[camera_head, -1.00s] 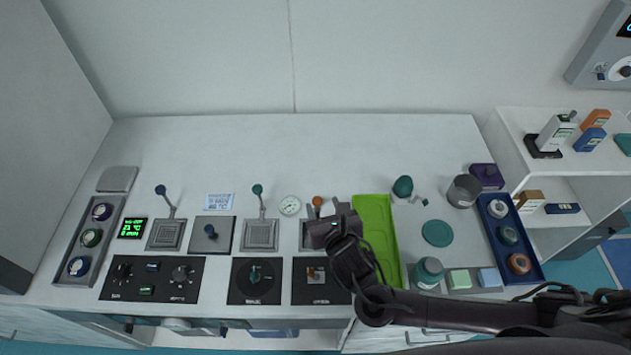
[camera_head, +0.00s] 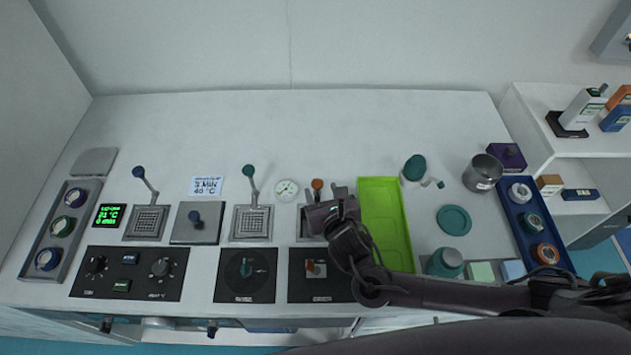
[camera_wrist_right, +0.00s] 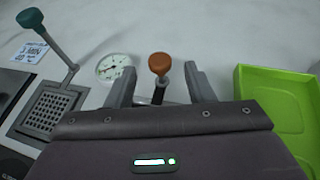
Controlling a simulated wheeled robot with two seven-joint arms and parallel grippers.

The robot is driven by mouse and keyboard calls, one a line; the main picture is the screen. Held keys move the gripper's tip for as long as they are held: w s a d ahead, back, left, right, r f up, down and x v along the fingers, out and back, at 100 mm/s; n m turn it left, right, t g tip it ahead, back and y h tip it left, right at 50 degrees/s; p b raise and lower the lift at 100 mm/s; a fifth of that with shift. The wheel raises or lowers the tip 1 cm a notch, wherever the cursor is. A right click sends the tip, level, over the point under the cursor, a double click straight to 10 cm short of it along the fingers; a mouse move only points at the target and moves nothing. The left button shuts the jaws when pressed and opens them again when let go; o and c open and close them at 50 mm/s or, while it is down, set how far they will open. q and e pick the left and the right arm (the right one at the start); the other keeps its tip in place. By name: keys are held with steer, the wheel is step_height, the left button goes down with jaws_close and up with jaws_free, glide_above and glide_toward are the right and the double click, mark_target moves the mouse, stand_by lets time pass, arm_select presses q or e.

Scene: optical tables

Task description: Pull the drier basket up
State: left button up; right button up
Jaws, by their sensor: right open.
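The drier basket appears to be the one with the orange-knobbed handle (camera_head: 317,184), at the right end of the row of baskets. Its body is mostly hidden under my right gripper (camera_head: 325,194). In the right wrist view the orange knob (camera_wrist_right: 159,63) stands upright between the two open fingers of my right gripper (camera_wrist_right: 160,75). I see gaps on both sides, so the fingers do not appear to touch the knob. The basket itself is hidden below the gripper body there. My left gripper is not in view.
A bright green tray (camera_head: 385,222) lies just right of the gripper. A round gauge (camera_head: 286,190) and a basket with a teal-knobbed handle (camera_head: 249,170) are on the left. Control panels (camera_head: 245,289) line the front edge. The counter behind is clear.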

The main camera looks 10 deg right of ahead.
mark_target(318, 184)
steer(key=x, duration=0.6)
steer(key=shift+w+f+p, duration=0.1)
steer(key=shift+w+p, duration=0.2)
steer(key=shift+w, duration=0.1)
jaws_close()
